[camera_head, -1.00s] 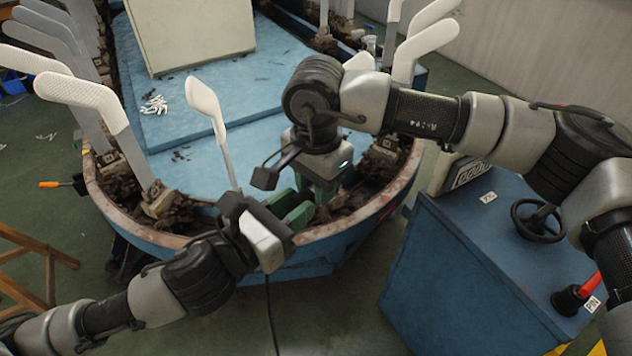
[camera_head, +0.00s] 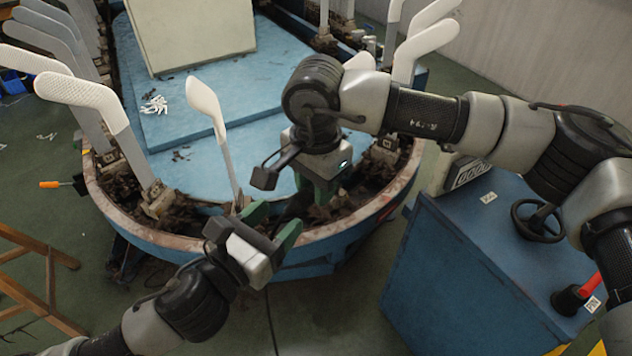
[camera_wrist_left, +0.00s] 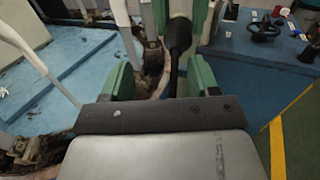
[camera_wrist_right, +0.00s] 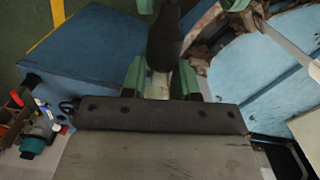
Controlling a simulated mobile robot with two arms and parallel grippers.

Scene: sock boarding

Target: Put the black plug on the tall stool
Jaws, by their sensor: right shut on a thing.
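The black plug (camera_wrist_left: 178,38) is between my right gripper's green fingers, seen at the top of the left wrist view, with its black cord hanging down. In the right wrist view the plug (camera_wrist_right: 165,42) stands out past the fingers of my right gripper (camera_wrist_right: 160,80). In the head view my right gripper (camera_head: 320,190) is over the near rim of the blue machine, and the plug is hard to make out. My left gripper (camera_head: 274,224) is open and empty, facing the right one, a little apart from the plug. Wooden legs (camera_head: 38,268) at the left may be the stool's; no seat shows.
The round blue machine (camera_head: 345,232) carries several upright white sock forms (camera_head: 90,98). A blue cabinet (camera_head: 440,265) with a black handwheel (camera_head: 538,220) stands at right. A thin dark cord (camera_head: 271,320) hangs to the green floor. Floor between the wooden legs and machine is largely open.

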